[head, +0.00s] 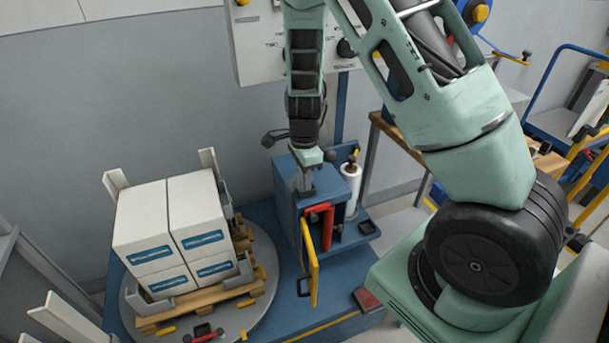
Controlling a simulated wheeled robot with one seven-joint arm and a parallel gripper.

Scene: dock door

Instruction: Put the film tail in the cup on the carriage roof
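The blue carriage (287,185) stands upright right of the loaded turntable. Its yellow door (312,262) hangs open at the front, and a red bar (327,228) shows in the opening. My gripper (306,190) points down at the carriage roof. A grey upright part is at its tip, but I cannot tell fingers from a cup there. Whether the gripper holds anything is too small to see. A white film roll (351,188) stands upright at the carriage's right side. No loose film tail can be made out.
White boxes (170,225) sit on a wooden pallet (205,300) on the round grey turntable (262,270). A white control panel (262,45) is behind my arm. A red pedal (367,299) lies on the blue base at the lower right. A wooden-topped table (398,132) stands behind.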

